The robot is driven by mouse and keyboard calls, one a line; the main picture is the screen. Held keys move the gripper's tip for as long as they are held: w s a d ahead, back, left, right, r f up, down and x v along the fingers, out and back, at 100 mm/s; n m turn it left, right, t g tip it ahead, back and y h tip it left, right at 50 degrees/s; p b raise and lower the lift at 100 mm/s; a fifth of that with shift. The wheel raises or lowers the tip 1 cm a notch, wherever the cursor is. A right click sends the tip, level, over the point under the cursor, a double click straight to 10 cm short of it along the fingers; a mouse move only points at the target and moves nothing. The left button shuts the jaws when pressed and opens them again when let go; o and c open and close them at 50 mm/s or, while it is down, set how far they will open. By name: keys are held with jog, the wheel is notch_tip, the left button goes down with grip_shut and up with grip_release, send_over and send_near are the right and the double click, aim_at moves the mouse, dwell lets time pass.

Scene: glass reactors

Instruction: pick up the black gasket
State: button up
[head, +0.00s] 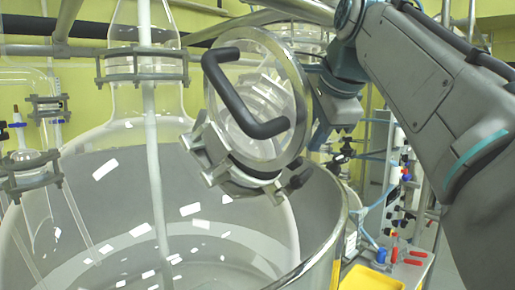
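A round glass lid (290,135) with a metal rim stands tilted open in the middle of the head view. It has a curved black handle (232,95). Below it is a clamped metal flange (208,150) on the reactor's neck. A dark curved band (250,172) shows at this flange, below the lid; it may be the black gasket, but I cannot tell for sure. My gripper (322,128) is just right of the lid, partly hidden by its rim. Its fingertips are not clear, so I cannot tell whether it is open or touches anything.
A large glass vessel (120,150) sits in a wide metal bath (335,215). Glass tubes with clamps (35,180) stand at left. At right are a valve panel with blue tubing and red handles (412,252), and a yellow container (370,278).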

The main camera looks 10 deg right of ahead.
aim_at(299, 158)
jog(key=x, duration=0.3)
jog(key=shift+x, duration=2.95)
jog(key=shift+s, duration=0.15)
grip_shut()
